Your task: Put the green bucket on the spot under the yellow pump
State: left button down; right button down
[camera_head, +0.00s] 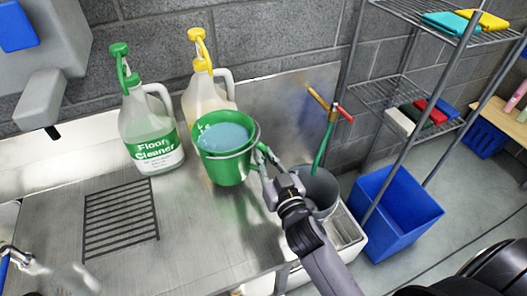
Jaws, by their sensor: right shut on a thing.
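The green bucket (224,168) holds blue liquid and is upright over the steel counter. It is in front of the jug with the yellow pump (199,50) and hides the lower part of that jug. I cannot tell whether its base touches the counter. My right gripper (262,160) is shut on the bucket at its right side, near the rim and handle. A jug labelled Floor Cleaner with a green pump (120,60) stands to the left. My left gripper is not in view.
A drain grate (121,218) lies in the steel counter (195,245) at left. A grey bucket (318,190) with tool handles stands right of my gripper. A blue bin (395,218) and wire shelves (385,92) stand further right. The counter's front is clear.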

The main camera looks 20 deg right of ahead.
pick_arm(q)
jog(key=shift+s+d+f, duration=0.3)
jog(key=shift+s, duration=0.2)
pick_arm(e)
notch_tip(320, 180, down, 3)
jog(key=shift+a+r, duration=0.1)
pick_arm(q)
jog(key=shift+b, duration=0.3)
pick_arm(e)
jog(key=c, duration=2.1)
grip_release()
jog(key=shift+f, duration=0.5)
jog(key=o, duration=0.5)
jog(key=shift+s+r, duration=0.1)
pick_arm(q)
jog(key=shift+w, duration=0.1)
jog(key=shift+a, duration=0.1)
pick_arm(e)
jog(key=shift+r, duration=0.1)
